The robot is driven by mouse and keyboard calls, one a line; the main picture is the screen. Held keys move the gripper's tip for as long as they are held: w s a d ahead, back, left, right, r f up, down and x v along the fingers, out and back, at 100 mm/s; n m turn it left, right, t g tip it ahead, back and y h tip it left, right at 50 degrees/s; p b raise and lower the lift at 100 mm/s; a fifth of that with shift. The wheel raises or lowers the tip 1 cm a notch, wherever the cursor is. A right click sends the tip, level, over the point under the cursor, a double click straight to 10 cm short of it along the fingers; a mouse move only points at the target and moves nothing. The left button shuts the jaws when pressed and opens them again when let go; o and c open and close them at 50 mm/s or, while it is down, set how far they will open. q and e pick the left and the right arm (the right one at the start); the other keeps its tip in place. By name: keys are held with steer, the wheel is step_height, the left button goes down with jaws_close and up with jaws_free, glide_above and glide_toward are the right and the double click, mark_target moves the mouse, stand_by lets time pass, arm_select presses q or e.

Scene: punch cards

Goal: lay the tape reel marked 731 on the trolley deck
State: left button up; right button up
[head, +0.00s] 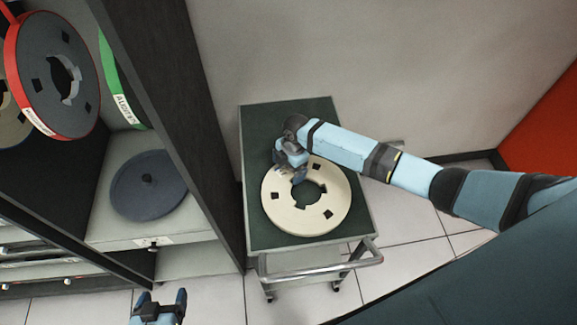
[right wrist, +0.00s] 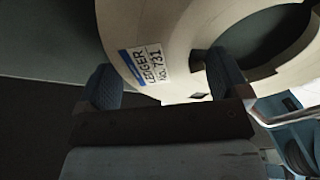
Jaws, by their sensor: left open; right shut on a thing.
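The cream tape reel (head: 330,215) lies flat on or just above the green trolley deck (head: 262,125); I cannot tell if it touches. In the right wrist view its label (right wrist: 146,65) reads LEDGER NO. 731. My right gripper (head: 292,174) is shut on the reel's far-left rim, one finger at the outer edge and one in the hub opening, as the right wrist view (right wrist: 163,80) shows. My left gripper (head: 159,300) is open and empty at the bottom of the head view, left of the trolley.
A dark shelf unit (head: 180,110) stands left of the trolley. It holds a red-rimmed reel (head: 45,60), a green-rimmed reel (head: 112,75) and a blue-grey disc (head: 150,185). The trolley handle (head: 320,270) faces the front. A wall stands behind; tiled floor (head: 415,240) is clear at right.

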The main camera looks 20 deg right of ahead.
steer(key=shift+f+b, duration=0.3)
steer(key=shift+f, duration=0.5)
stand_by(1.0)
steer(key=o, duration=1.5)
step_height(320, 180, up, 3)
steer(key=p, duration=0.3)
steer(key=shift+r, duration=3)
